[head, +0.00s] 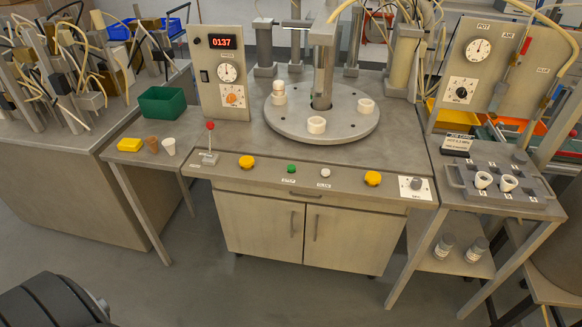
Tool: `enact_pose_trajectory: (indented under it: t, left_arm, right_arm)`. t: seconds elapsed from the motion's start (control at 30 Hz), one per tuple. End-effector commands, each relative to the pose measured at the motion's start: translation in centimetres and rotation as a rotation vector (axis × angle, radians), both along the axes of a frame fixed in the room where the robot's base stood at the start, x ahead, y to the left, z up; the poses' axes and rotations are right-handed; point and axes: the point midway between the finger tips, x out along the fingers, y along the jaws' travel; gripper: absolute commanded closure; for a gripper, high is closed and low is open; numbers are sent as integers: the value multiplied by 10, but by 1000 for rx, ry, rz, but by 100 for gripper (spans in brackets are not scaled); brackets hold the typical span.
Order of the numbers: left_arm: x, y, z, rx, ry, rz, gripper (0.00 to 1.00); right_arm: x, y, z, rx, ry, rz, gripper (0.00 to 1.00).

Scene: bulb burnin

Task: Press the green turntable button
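The small green button (291,169) sits on the sloped front panel of the middle bench, left of a small white button (325,172). Larger yellow buttons stand to the left (246,162) and right (372,178) on the same panel. Behind it is the round grey turntable (352,124), which carries several white ring-shaped holders. One holder at the left has a bulb-like piece (278,88) on it. Nothing covers the green button. Neither of my grippers is in view.
A red-knobbed lever (210,127) stands left of the buttons and a grey knob panel (415,188) to the right. A tray (455,181) lies right. The floor before the cabinet is clear.

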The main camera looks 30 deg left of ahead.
Motion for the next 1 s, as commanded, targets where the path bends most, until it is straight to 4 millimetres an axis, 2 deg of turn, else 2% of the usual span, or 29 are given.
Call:
enact_pose_trajectory:
  t: [0.07,0.57,1.0]
  left_arm:
    - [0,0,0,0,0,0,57]
    - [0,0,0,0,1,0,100]
    - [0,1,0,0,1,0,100]
  right_arm:
    - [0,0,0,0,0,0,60]
    - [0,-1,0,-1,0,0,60]
    - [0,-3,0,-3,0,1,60]
